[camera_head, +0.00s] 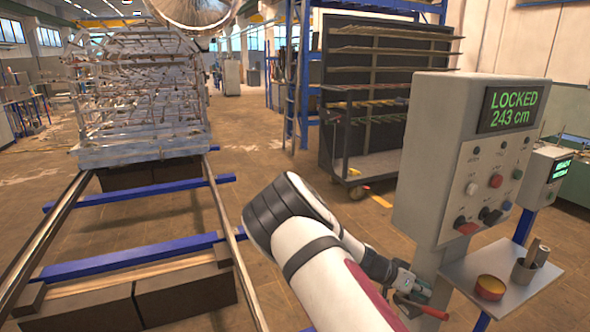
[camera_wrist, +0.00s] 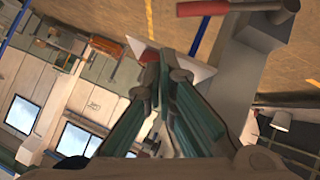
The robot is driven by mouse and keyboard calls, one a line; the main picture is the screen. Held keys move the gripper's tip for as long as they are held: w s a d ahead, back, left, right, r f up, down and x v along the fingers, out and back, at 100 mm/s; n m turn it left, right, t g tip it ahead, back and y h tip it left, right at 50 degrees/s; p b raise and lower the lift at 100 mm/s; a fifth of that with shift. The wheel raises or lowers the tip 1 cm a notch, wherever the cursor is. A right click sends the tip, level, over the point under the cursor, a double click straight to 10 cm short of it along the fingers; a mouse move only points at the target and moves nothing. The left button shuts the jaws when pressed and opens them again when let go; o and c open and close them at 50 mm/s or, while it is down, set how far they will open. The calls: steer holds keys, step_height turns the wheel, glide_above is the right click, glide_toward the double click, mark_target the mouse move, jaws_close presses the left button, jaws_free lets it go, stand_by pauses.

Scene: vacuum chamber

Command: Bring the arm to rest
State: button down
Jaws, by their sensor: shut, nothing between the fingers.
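My arm rises from the bottom of the head view, bends at a black-ringed joint, and runs down right toward the control panel's post. My gripper (camera_head: 424,290) is at its end, small and partly hidden, beside the post and below the grey control box (camera_head: 440,160). In the wrist view my gripper (camera_wrist: 158,60) has its two green-grey fingers meeting at the tips, shut and empty. A red-handled part (camera_head: 422,309) shows close by my gripper. A red handle (camera_wrist: 205,8) also shows at the top of the wrist view, apart from the fingertips.
The control box's display (camera_head: 512,108) reads LOCKED 243 cm. A small shelf (camera_head: 510,275) on the right holds a red-orange tin (camera_head: 490,287) and grey cylinders (camera_head: 525,270). Rails (camera_head: 225,230) lead to a loaded rack (camera_head: 150,90). A dark shelving cart (camera_head: 380,100) stands behind.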

steer(key=s+a+r+n+y, duration=0.25)
steer(key=s+a+r, duration=0.2)
steer(key=r, duration=0.35)
steer(key=s+a+r+n+t+y, duration=0.1)
steer(key=s+a+r+y, duration=0.35)
steer(key=r, duration=0.25)
steer(key=s+a+r+n+y, duration=0.1)
steer(key=s+a+r+y, duration=0.15)
steer(key=s+r, duration=0.4)
steer(key=s+a+r+n+t, duration=0.2)
steer(key=s+a+r+n, duration=0.1)
steer(key=s, duration=0.4)
steer(key=s+a+r+n+t+y, duration=0.1)
steer(key=s+a+r+n+t, duration=0.1)
steer(key=s+a+r+n, duration=0.2)
steer(key=s+v, duration=0.1)
steer(key=v, duration=0.4)
steer(key=shift+a, duration=0.25)
steer(key=shift+y, duration=0.25)
